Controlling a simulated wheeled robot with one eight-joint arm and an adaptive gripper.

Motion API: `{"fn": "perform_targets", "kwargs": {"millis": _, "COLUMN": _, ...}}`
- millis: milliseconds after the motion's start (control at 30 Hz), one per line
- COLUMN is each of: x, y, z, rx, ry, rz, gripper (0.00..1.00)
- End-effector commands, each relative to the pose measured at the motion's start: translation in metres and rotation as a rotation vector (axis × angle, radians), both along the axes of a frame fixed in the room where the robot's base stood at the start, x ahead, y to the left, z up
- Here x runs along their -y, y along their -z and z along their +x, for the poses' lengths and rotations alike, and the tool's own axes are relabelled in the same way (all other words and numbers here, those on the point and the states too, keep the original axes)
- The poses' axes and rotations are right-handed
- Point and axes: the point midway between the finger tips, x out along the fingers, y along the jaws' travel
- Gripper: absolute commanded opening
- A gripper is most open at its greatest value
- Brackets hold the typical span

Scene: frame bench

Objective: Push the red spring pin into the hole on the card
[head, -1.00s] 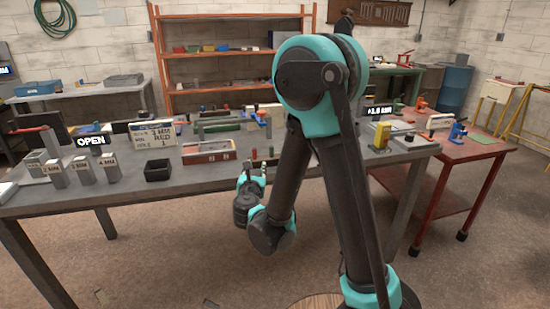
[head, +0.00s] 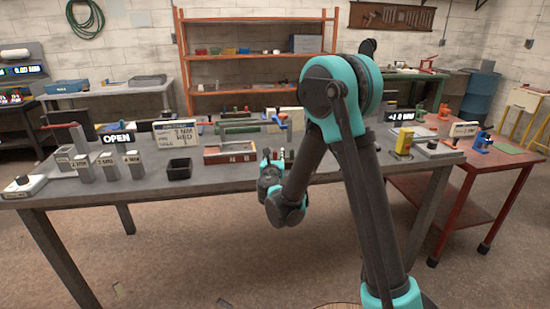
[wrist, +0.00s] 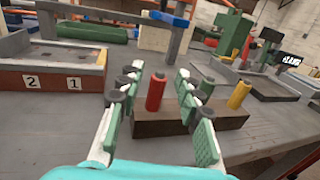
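The red spring pin (wrist: 156,92) stands upright at the left end of a dark block (wrist: 190,122) on the bench, with a green pin (wrist: 206,87) and a yellow pin (wrist: 239,94) to its right. My gripper (wrist: 159,84) is open, its green-padded fingers to either side of the red pin in the wrist view. No contact shows, and I cannot tell how far the pin is beyond the tips. In the head view my gripper (head: 267,160) is at the bench's front edge.
A fixture marked 2 and 1 (wrist: 65,82) lies left of the fingers. Grey blocks (head: 107,167), a black bin (head: 179,166) and an OPEN sign (head: 116,138) stand on the bench's left. A yellow device (head: 404,143) stands right. Bench surface before the dark block is clear.

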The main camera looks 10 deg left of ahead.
Motion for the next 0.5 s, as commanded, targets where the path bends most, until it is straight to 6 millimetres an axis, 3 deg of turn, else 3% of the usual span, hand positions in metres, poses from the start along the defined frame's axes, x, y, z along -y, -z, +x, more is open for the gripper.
{"fn": "perform_targets", "kwargs": {"millis": 500, "x": -0.002, "y": -0.006, "z": 0.052, "rx": 0.000, "ry": 0.001, "rz": 0.000, "gripper": 0.35}}
